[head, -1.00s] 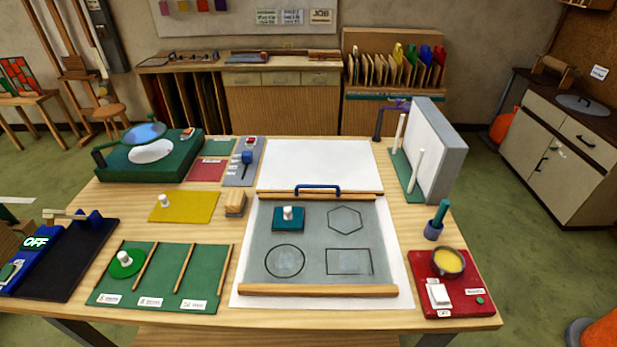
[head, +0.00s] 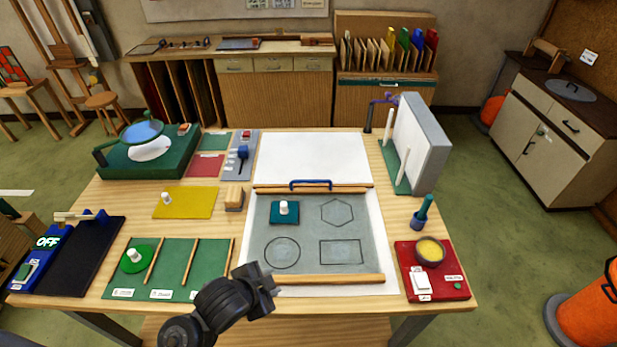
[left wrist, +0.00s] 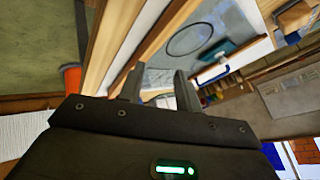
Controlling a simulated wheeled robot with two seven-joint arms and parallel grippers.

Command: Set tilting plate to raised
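The plate that looks like the tilting plate is a grey sheet (head: 308,237) with wooden bars at its far and near edges. It lies flat at the middle of the table and carries outlines of a circle, a hexagon and a rectangle. A blue handle (head: 311,184) sits at its far bar. A teal piece (head: 285,218) with a white knob lies on it. My left gripper (head: 272,284) is in front of the plate's near left corner, apart from the handle. In the left wrist view its two fingers (left wrist: 158,92) are spread with nothing between them. My right gripper is out of view.
A green tray (head: 208,248) with wooden dividers lies to the left. A red base (head: 450,290) with a yellow-filled bowl is at the right. A thick upright board (head: 425,145) stands at the back right. White sheet space (head: 312,158) beyond the handle is clear.

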